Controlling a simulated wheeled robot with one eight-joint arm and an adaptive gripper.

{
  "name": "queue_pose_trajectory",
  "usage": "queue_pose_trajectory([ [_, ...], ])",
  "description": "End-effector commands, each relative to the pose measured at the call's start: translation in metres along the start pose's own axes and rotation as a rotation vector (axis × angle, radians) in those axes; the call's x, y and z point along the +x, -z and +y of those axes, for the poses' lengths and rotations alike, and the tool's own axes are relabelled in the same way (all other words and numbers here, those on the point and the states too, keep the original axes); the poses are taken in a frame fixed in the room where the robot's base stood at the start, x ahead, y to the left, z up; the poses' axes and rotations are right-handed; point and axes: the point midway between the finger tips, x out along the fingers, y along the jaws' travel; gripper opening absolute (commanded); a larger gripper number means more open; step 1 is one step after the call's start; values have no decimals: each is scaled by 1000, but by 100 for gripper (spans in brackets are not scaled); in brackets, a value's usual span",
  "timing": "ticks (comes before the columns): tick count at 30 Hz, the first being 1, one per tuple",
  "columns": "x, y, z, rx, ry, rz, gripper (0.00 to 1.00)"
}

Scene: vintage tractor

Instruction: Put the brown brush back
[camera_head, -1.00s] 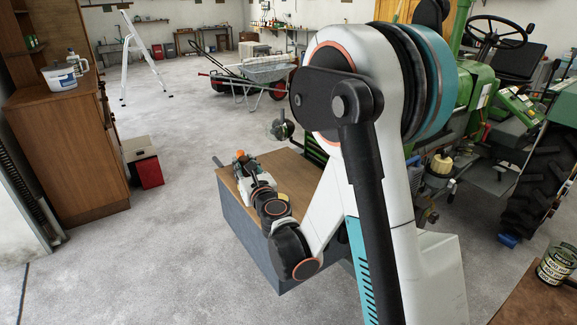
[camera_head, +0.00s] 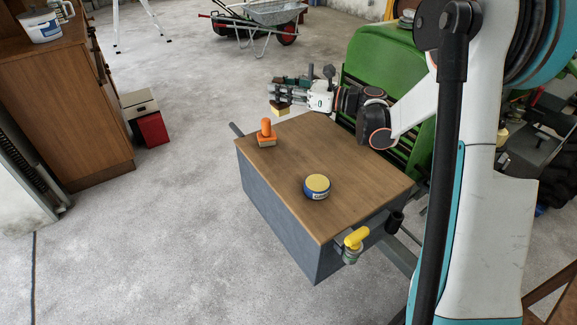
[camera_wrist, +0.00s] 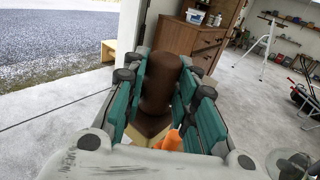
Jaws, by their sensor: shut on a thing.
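The brown brush (camera_head: 281,106), with pale yellow bristles pointing down, is held by my gripper (camera_head: 285,90) above the far edge of the wood-topped cabinet (camera_head: 345,150). In the wrist view its thick brown handle (camera_wrist: 160,85) stands between the teal finger pads of my gripper (camera_wrist: 160,95), which is shut on it. The bristles are only partly visible there. An orange-handled brush (camera_head: 266,133) stands on the far left corner of the cabinet top; its orange handle (camera_wrist: 173,140) also shows below the brown brush in the wrist view.
A round yellow and blue tin (camera_head: 317,186) sits on the cabinet top, with bare wood around it. A yellow-handled fitting (camera_head: 355,238) juts from the near right end. A green tractor body (camera_head: 385,75) stands behind the cabinet.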

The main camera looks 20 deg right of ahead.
Motion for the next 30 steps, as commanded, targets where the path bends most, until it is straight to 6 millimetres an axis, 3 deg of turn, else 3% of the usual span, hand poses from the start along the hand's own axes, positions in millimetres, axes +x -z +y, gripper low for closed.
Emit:
queue_pose_trajectory([
  [6,-22,-9,9,-1,-129,-2,0],
  [19,-25,-5,12,-1,-147,-2,0],
  [23,-25,17,11,-1,-147,-2,0],
  [30,-24,77,11,-1,-146,-2,0],
])
